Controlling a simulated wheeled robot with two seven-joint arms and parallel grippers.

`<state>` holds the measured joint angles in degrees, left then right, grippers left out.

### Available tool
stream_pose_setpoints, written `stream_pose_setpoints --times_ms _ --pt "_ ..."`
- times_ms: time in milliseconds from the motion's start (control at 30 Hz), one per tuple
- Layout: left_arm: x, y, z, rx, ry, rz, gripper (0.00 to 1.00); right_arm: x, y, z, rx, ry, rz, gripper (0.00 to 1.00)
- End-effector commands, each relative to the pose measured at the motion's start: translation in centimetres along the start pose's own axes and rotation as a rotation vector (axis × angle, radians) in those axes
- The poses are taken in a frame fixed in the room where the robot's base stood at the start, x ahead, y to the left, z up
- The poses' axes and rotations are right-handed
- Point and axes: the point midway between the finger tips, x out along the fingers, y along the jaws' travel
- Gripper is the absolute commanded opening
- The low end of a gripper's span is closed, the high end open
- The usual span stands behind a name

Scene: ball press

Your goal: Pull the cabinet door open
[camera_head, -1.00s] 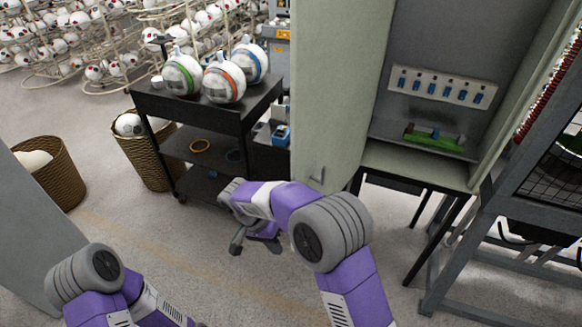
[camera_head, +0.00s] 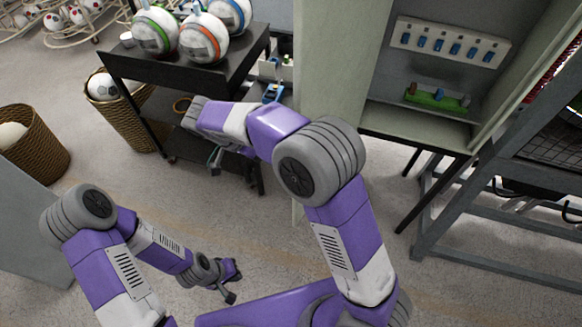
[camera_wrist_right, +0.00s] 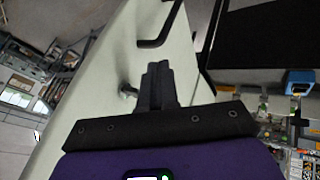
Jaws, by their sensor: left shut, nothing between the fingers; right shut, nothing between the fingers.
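The pale green cabinet door (camera_head: 338,55) stands swung out, and the cabinet interior (camera_head: 432,72) shows beside it. My right forearm covers the lower part of the door in the head view. My left gripper (camera_head: 231,284) is shut and empty, low over the floor.
A black cart (camera_head: 190,75) with several balls stands left of the door. Wicker baskets (camera_head: 122,118) stand beside it. A grey metal frame (camera_head: 470,225) stands right of the cabinet. Open floor lies in front.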

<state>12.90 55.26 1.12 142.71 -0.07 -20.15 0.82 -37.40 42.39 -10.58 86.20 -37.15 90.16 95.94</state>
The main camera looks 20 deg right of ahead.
Motion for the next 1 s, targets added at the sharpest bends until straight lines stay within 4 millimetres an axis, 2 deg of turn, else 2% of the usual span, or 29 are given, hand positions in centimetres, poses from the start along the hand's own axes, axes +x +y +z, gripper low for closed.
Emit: stream_pose_setpoints --times_ms 33,167,300,500,1000 --pt "-0.1 0.1 0.0 0.0 0.001 0.0 0.0 1.2 0.1 -0.1 -0.002 -0.001 0.005 0.0" --pt "-0.3 0.1 0.0 0.0 0.0 0.0 0.0 4.0 0.1 0.0 -0.002 -0.002 0.003 0.0" --pt "-0.7 0.3 0.0 0.0 0.0 0.0 0.0 4.7 1.8 -0.1 -0.001 -0.002 -0.001 0.0" --pt "-1.0 0.4 0.0 0.001 0.0 0.0 0.0 5.5 3.2 0.0 -0.001 0.0 -0.001 0.0" --pt "-0.9 0.4 0.0 0.0 0.0 0.0 0.0 5.8 3.6 0.1 -0.007 0.002 -0.004 0.0"
